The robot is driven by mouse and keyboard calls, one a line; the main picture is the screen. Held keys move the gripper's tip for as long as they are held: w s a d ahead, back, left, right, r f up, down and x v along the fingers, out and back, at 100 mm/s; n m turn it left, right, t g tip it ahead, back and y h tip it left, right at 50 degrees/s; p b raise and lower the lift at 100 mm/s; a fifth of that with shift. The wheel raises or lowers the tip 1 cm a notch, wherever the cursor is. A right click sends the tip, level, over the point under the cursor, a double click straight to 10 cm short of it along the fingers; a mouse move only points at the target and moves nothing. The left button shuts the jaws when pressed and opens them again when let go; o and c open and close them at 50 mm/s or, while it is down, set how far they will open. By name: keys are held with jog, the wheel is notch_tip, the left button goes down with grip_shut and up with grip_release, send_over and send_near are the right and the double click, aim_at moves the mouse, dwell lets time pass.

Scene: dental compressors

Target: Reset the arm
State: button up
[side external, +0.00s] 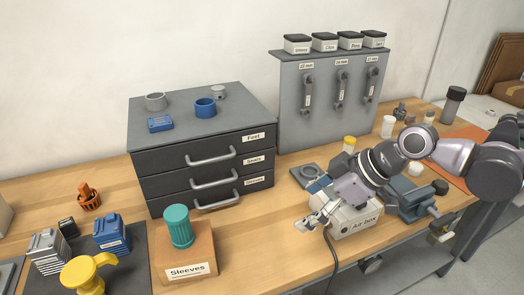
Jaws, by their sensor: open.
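My gripper (316,215) is open and empty, low over the front part of the bench. It is at the left end of the white box labelled Air box (355,222), partly in front of it. I cannot tell whether the fingers touch the box. My arm reaches in from the right side of the picture.
A grey drawer cabinet (165,182) stands left of the gripper, with rings and a blue block on top. A Sleeves box (185,260) with a teal cylinder (179,226) is in front. A blue-grey vise (410,198) sits right. Bare wood (262,232) lies left of the gripper.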

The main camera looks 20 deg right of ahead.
jog(key=s+d+f+m+t+h, duration=0.1)
jog(key=s+d+m, duration=0.3)
jog(key=d, duration=0.7)
jog(key=s+d+f+m+h, duration=0.1)
jog(key=s+d+m+h, duration=0.3)
jog(key=d, duration=0.7)
jog(key=shift+f+m+t, duration=0.2)
jog(key=shift+m+t, duration=0.2)
jog(key=shift+m, duration=0.6)
jog(key=shift+d, duration=0.1)
